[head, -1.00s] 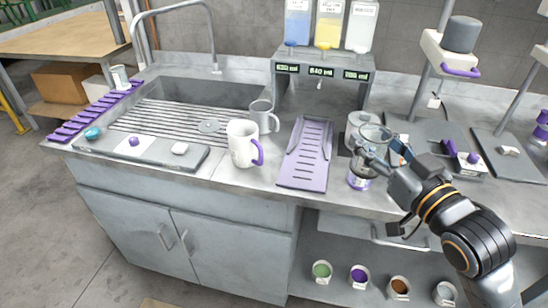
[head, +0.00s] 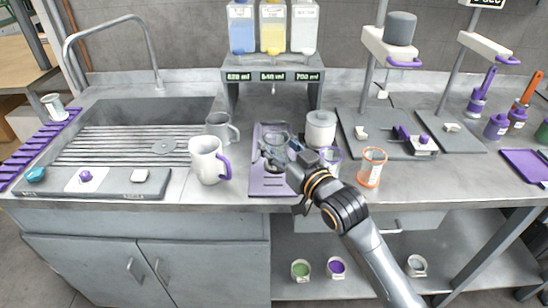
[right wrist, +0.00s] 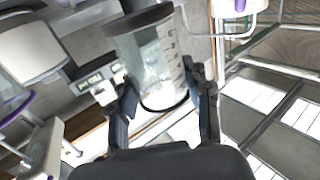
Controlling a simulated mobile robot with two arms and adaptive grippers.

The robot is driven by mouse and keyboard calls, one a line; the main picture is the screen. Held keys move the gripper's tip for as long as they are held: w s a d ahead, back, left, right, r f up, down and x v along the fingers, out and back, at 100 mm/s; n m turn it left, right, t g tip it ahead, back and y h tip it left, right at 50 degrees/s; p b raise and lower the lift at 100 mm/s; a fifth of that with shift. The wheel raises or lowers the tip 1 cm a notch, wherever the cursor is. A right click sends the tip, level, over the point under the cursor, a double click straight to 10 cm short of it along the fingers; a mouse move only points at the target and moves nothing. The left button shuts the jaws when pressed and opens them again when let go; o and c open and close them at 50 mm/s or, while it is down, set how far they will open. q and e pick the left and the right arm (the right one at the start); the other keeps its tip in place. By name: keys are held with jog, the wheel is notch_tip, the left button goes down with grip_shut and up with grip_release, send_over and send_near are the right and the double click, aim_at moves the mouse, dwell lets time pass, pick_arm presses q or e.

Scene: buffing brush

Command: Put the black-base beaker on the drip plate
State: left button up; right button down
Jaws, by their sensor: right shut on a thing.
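The clear beaker (head: 275,146) with a dark band shows in the head view over the back part of the purple drip plate (head: 268,187). My right gripper (head: 283,160) is shut on it from the front right. I cannot tell whether its base touches the plate. In the right wrist view, the beaker (right wrist: 152,62) is between the two fingers (right wrist: 165,95), with a thick dark band at one end and graduation marks on its wall. My arm hides part of the plate's right side. My left gripper is not in view.
A white mug (head: 207,160) and a grey mug (head: 220,127) stand left of the plate. A white pot (head: 320,130), a purple-banded beaker (head: 331,158) and an orange-banded beaker (head: 371,168) stand to the right. The dispenser (head: 273,75) is behind the plate.

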jog(key=shift+w+a+f, duration=0.25)
jog(key=shift+w+f, duration=0.2)
jog(key=shift+f, duration=0.1)
jog(key=shift+w+a+f, duration=0.1)
jog(key=shift+a+f, duration=0.05)
jog(key=shift+f, duration=1.6)
jog(key=shift+f, duration=0.2)
jog(key=c, duration=0.6)
grip_release()
